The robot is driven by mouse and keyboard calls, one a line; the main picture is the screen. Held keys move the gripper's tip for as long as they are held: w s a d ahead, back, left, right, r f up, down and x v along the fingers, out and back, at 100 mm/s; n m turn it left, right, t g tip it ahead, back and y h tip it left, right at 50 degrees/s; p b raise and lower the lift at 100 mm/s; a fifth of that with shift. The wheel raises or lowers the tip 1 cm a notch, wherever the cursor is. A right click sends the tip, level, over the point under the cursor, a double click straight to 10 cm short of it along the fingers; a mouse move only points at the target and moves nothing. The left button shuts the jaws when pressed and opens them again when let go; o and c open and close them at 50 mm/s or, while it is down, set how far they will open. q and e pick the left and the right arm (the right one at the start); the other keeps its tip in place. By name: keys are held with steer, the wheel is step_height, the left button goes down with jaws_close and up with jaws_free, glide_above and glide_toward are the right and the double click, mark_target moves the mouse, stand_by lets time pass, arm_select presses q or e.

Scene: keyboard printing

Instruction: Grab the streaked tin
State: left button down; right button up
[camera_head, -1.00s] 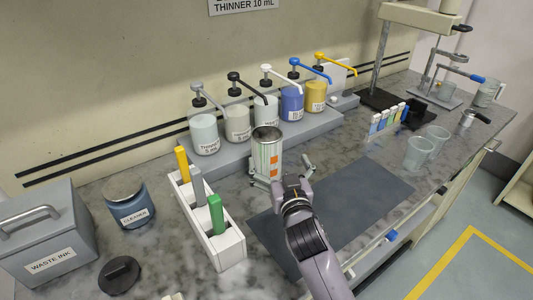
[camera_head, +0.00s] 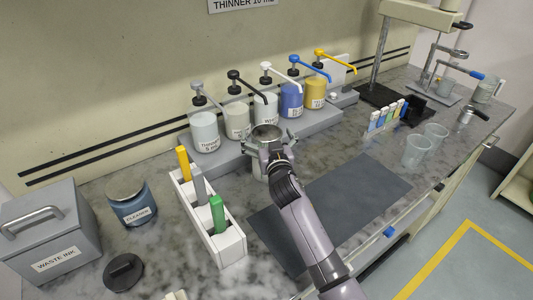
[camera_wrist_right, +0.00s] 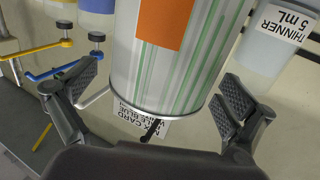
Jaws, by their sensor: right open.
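The streaked tin (camera_wrist_right: 175,55) is a silver can with green streaks and an orange patch. In the right wrist view it stands between the two spread fingers of my right gripper (camera_wrist_right: 150,105), with visible gaps on both sides. In the head view the tin (camera_head: 266,132) stands in front of the pump bottles, mostly hidden behind my right gripper (camera_head: 268,155); its rim shows above. My right gripper is open around the tin. My left gripper is not in view.
Pump bottles (camera_head: 291,101) stand on a grey step (camera_head: 233,147) behind the tin. A white marker rack (camera_head: 229,246) is close on the left. A dark mat (camera_head: 365,190) lies clear on the right. Clear cups (camera_head: 416,151) stand farther right.

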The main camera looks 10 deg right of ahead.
steer(key=shift+w, duration=0.3)
steer(key=c, duration=2)
steer(key=shift+r, duration=0.1)
steer(key=shift+c, duration=0.3)
steer(key=shift+r, duration=0.1)
